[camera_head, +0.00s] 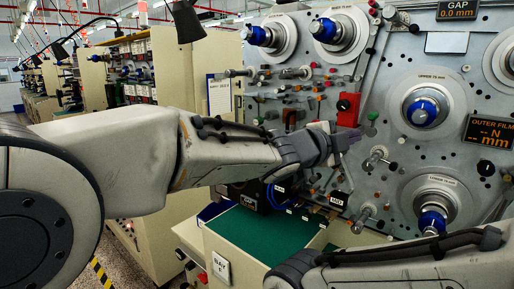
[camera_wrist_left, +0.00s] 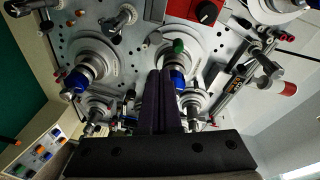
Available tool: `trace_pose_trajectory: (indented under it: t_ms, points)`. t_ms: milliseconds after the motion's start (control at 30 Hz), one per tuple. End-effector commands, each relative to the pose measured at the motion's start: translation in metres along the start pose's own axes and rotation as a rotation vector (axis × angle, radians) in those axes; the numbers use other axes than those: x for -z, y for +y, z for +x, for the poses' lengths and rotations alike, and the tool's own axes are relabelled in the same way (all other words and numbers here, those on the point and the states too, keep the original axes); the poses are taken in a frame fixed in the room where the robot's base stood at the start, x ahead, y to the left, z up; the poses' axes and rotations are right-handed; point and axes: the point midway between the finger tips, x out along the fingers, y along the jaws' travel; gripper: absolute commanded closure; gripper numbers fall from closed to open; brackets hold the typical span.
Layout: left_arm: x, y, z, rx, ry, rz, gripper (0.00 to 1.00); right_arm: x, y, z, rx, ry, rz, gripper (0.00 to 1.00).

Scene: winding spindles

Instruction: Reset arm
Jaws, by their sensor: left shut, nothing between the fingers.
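My left arm reaches in from the left in the head view, and its gripper (camera_head: 346,140) is in front of the grey machine panel (camera_head: 395,160). In the left wrist view the two dark fingers of the left gripper (camera_wrist_left: 161,75) lie side by side, shut, with nothing between them. I cannot tell whether the tips touch the panel. My right arm (camera_head: 410,265) shows at the lower right of the head view. Its gripper is not visible.
Blue-ended spindles (camera_head: 424,110) and (camera_head: 434,220) stick out of the panel on the right. A red block with a black knob (camera_head: 347,108) and several small rollers are near the left gripper. A green work surface (camera_head: 262,236) is below. Cream cabinets (camera_head: 165,75) stand at left.

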Motion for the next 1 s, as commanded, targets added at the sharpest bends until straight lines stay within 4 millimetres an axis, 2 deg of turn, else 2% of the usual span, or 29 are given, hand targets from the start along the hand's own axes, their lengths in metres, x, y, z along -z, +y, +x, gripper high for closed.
trace_pose_trajectory:
  t_ms: [133, 200, 267, 300, 433, 500, 600, 700, 800, 900, 1000]
  points:
    - [-0.054, 0.062, -0.056, -0.144, -0.310, -0.329, 1.00, 0.000, 0.000, 0.000, 0.000, 0.000, 0.000, 0.33]
    - [-0.072, 0.099, -0.091, -0.218, -0.461, -0.485, 1.00, 0.000, 0.000, 0.000, 0.000, 0.000, 0.000, 0.33]
    - [-0.083, 0.131, -0.123, -0.279, -0.582, -0.608, 1.00, 0.000, 0.000, 0.000, 0.000, 0.000, 0.000, 0.33]
    - [-0.087, 0.152, -0.145, -0.320, -0.660, -0.685, 1.00, 0.000, 0.000, 0.000, 0.000, 0.000, 0.000, 0.33]
    - [-0.087, 0.218, -0.221, -0.452, -0.907, -0.916, 1.00, 0.000, 0.000, 0.000, 0.000, 0.000, 0.000, 0.33]
    - [-0.080, 0.249, -0.261, -0.520, -1.030, -1.024, 1.00, 0.000, 0.000, 0.000, 0.000, 0.000, 0.000, 0.33]
    - [-0.065, 0.284, -0.312, -0.608, -1.184, -1.153, 1.00, 0.000, 0.000, 0.000, 0.000, 0.000, 0.000, 0.33]
    - [-0.050, 0.307, -0.349, -0.678, -1.300, -1.243, 1.00, 0.000, 0.000, 0.000, 0.000, 0.000, 0.000, 0.33]
    - [-0.039, 0.320, -0.373, -0.722, -1.372, -1.294, 1.00, 0.000, 0.000, 0.000, 0.000, 0.000, 0.000, 0.33]
    - [-0.034, 0.324, -0.382, -0.741, -1.402, -1.316, 1.00, 0.000, 0.000, 0.000, 0.000, 0.000, 0.000, 0.33]
    - [-0.034, 0.324, -0.382, -0.741, -1.402, -1.316, 1.00, 0.000, 0.000, 0.000, 0.000, 0.000, 0.000, 0.33]
